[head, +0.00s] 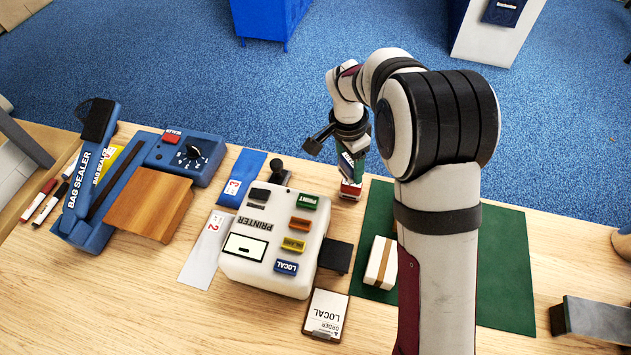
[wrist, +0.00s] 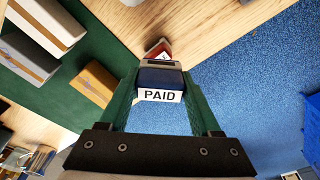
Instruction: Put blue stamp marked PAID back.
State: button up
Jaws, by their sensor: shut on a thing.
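The blue stamp marked PAID (wrist: 159,82) is between the green fingertips of my gripper (wrist: 160,88) in the wrist view, its white label facing the camera. My gripper (head: 352,165) is shut on it. In the head view, the gripper hangs near the table's far edge, behind the printer and left of my arm; the stamp there is small and partly hidden by the fingers. I cannot tell its height above the table. A red item (wrist: 158,48) with a white label shows just beyond the stamp; it also shows below the gripper in the head view (head: 350,189).
The white printer (head: 243,268) with several coloured labelled blocks stands at the centre. A taped carton (head: 381,262) lies on the green mat (head: 505,255). A LOCAL order card (head: 326,314) lies in front. The bag sealer (head: 85,185) stands left. Bare wood lies at front left.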

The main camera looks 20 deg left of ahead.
jog(key=a+f, duration=0.1)
jog(key=a, duration=0.1)
jog(key=a+f, duration=0.2)
jog(key=a, duration=0.1)
jog(key=a+f, duration=0.1)
jog(key=a, duration=0.1)
jog(key=shift+w+a+f, duration=0.2)
jog(key=shift+a+f, duration=0.1)
jog(key=shift+f, duration=2.05)
jog(key=o, duration=1)
jog(key=shift+f, duration=0.1)
jog(key=shift+o, duration=0.2)
